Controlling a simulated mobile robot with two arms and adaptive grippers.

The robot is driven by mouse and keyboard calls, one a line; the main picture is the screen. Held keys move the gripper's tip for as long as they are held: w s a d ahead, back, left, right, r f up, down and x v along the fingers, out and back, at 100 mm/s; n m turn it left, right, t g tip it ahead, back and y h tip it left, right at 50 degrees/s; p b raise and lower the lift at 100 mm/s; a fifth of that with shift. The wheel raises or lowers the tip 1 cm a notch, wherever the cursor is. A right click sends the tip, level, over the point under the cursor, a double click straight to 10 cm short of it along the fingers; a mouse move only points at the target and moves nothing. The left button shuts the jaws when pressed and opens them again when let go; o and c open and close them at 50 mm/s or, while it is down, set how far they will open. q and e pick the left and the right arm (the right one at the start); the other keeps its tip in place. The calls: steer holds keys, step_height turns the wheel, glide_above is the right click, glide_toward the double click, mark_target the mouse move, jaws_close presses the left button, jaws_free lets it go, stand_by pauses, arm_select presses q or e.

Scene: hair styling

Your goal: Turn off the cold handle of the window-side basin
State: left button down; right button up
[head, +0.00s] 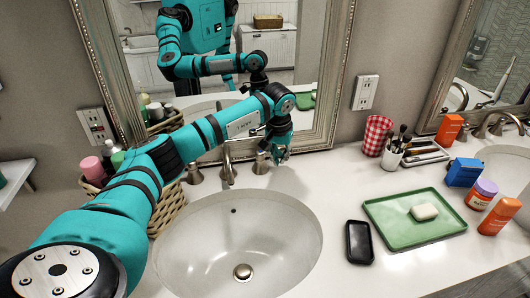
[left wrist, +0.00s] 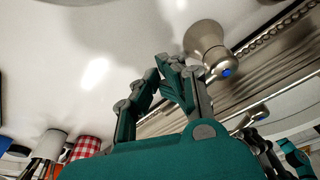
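The oval basin (head: 240,245) in the middle of the head view has a spout (head: 228,165), a left handle (head: 193,174) and a right handle (head: 262,161). The handle beside my fingers in the left wrist view (left wrist: 207,42) is bell-shaped, brushed metal, with a blue dot marking cold. My left gripper (head: 281,155) is just right of that right handle, low over the counter. In the left wrist view my fingertips (left wrist: 160,69) come together with nothing between them. The handle is outside them; contact is unclear. No window shows. My right gripper is out of view.
A wicker basket (head: 168,212) of bottles stands left of the basin. The mirror (head: 320,120) is close behind the faucet. To the right are a red checked cup (head: 377,135), a brush cup (head: 392,158), a black phone-like item (head: 359,242) and a green tray (head: 415,218) with soap.

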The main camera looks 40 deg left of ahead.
arm_select(q)
steer(key=shift+w+a, duration=0.1)
steer(key=shift+w, duration=0.1)
steer(key=shift+s+d+r, duration=0.1)
steer(key=shift+s+d, duration=0.3)
step_height(320, 180, up, 7)
steer(key=p, duration=0.5)
stand_by(0.5)
